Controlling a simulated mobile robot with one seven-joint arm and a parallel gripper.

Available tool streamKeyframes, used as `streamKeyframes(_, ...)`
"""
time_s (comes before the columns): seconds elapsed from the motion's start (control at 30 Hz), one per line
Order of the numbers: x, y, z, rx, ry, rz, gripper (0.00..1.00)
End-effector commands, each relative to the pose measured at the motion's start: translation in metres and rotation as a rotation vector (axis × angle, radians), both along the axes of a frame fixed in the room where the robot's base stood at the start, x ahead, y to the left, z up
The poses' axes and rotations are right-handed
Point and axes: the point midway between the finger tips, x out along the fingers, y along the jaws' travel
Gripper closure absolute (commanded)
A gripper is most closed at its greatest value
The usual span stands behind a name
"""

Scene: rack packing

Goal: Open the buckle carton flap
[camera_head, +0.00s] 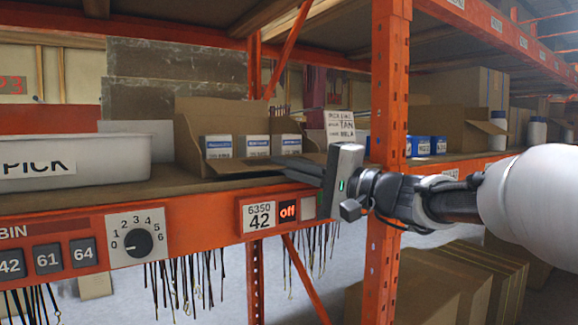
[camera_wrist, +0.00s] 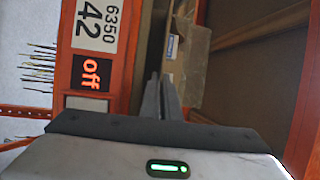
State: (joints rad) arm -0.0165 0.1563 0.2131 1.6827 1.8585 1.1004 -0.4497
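An open brown cardboard carton (camera_head: 188,135) stands on the shelf in the head view, with several small white boxes with blue labels (camera_head: 257,146) inside. I cannot read a name that marks it as the buckle carton. A low front flap (camera_head: 235,167) seems to lie outward toward the shelf edge. My gripper (camera_head: 278,161) reaches in from the right, its fingertips at the carton's front right, over the shelf edge. In the wrist view my gripper's (camera_wrist: 161,82) dark fingers lie together with nothing visible between them. The carton (camera_wrist: 192,65) is just beyond them; contact is unclear.
A white bin (camera_head: 75,180) marked PICK stands left of the carton. The orange shelf beam below carries a 6350 42 label (camera_head: 259,217) and a lit "off" display (camera_head: 288,211). An orange upright post (camera_head: 388,110) stands right of the carton, close to my arm.

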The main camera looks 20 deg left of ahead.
Motion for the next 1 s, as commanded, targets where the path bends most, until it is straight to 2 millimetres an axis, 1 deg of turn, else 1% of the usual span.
streamKeyframes(0.13,-0.001,-0.001,0.016,-0.061,0.047,0.001,1.0)
streamKeyframes(0.3,-0.001,-0.001,0.027,-0.159,0.132,0.001,1.0)
streamKeyframes(0.47,0.0,0.0,0.029,-0.225,0.19,0.001,1.0)
streamKeyframes(0.6,0.0,0.0,0.027,-0.254,0.216,0.0,1.0)
streamKeyframes(0.93,0.0,-0.001,0.024,-0.259,0.22,-0.001,1.0)
streamKeyframes(1.0,0.0,-0.001,0.024,-0.259,0.22,-0.001,0.89)
